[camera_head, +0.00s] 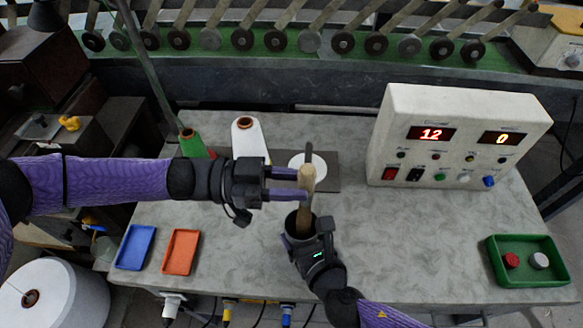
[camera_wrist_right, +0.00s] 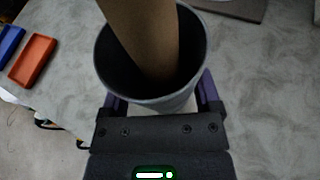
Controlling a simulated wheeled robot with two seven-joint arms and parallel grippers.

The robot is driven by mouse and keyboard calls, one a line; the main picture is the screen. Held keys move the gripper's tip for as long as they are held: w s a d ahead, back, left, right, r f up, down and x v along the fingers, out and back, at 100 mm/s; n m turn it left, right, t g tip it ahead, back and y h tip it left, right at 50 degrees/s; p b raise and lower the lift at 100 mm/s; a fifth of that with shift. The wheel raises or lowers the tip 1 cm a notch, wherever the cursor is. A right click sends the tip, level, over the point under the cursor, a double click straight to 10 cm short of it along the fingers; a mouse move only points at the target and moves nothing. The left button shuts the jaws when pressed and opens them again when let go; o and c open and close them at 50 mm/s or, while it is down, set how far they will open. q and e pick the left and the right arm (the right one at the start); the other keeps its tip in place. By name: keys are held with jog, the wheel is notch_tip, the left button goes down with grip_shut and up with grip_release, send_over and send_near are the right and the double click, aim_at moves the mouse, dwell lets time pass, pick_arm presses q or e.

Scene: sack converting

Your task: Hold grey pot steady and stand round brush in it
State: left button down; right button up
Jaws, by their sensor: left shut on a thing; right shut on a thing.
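The grey pot (camera_head: 289,241) is upright near the front middle of the table. My right gripper (camera_head: 303,238) is shut on it, with one finger on each side of its wall in the right wrist view, where the pot (camera_wrist_right: 158,103) fills the upper middle. My left gripper (camera_head: 303,184) is shut on the round brush (camera_head: 307,178), a brown wooden piece with a dark upper end. The brush is nearly upright, and its lower part is inside the pot. In the right wrist view the brush (camera_wrist_right: 147,40) leans within the rim; its lower end is lost in shadow.
A white cone (camera_head: 249,140) and a green cone (camera_head: 192,143) stand behind my left arm. Blue (camera_head: 135,247) and orange (camera_head: 181,251) trays lie left. A control box (camera_head: 455,138) stands back right, a green tray (camera_head: 527,262) front right. The table between pot and green tray is clear.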

pick_arm(q)
jog(key=shift+f, duration=0.3)
jog(key=shift+c, duration=1.7)
grip_release()
jog(key=shift+a, duration=0.1)
jog(key=a, duration=1.2)
